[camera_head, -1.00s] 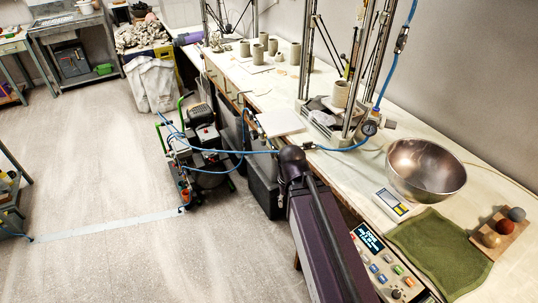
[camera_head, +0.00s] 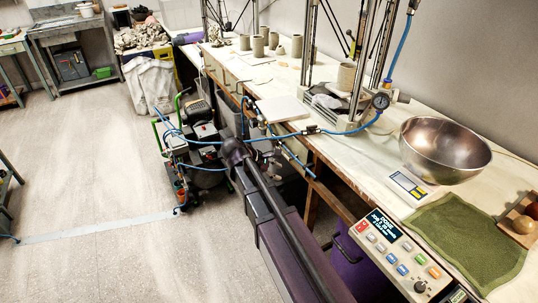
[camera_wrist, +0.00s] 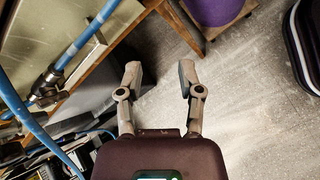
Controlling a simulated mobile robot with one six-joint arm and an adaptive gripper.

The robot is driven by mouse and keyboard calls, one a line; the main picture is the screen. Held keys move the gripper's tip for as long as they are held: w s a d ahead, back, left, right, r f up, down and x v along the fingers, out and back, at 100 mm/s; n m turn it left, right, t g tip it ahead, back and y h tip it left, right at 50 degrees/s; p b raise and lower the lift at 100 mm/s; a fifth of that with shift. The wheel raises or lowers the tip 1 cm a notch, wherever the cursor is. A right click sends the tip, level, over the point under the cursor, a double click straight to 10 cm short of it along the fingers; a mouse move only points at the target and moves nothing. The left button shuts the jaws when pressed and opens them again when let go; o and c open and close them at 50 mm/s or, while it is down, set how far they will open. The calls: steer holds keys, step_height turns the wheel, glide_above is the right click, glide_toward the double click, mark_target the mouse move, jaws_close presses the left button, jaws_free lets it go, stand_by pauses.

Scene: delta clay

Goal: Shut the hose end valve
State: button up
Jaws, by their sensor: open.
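A blue air line (camera_head: 297,159) runs along the front edge of the bench, with a small metal fitting (camera_head: 261,123) that looks like the hose end valve. In the wrist view, a metal valve-like fitting (camera_wrist: 46,92) sits at the left on the blue line (camera_wrist: 92,33). Its handle position is too small to tell. My gripper (camera_wrist: 160,72) is open and empty, with both fingers to the right of that fitting and apart from it. In the head view, my gripper is partly hidden by my arm, near the bench edge below the line.
A compressor (camera_head: 203,135) stands left on the floor. Open floor lies left.

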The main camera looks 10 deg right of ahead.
mark_target(273, 142)
steer(key=w+a+r+n+t+h+b, duration=0.1)
steer(key=w+a+n+t+h+b, duration=0.2)
steer(key=w+a+n+h+b, duration=0.4)
steer(key=w+a+n+b, duration=0.3)
steer(key=a+n, duration=0.1)
steer(key=a, duration=0.2)
steer(key=shift+w+a+t+h, duration=0.15)
steer(key=shift+w+t+h, duration=0.25)
steer(key=x, duration=1.4)
steer(key=shift+a, duration=0.1)
jaws_close()
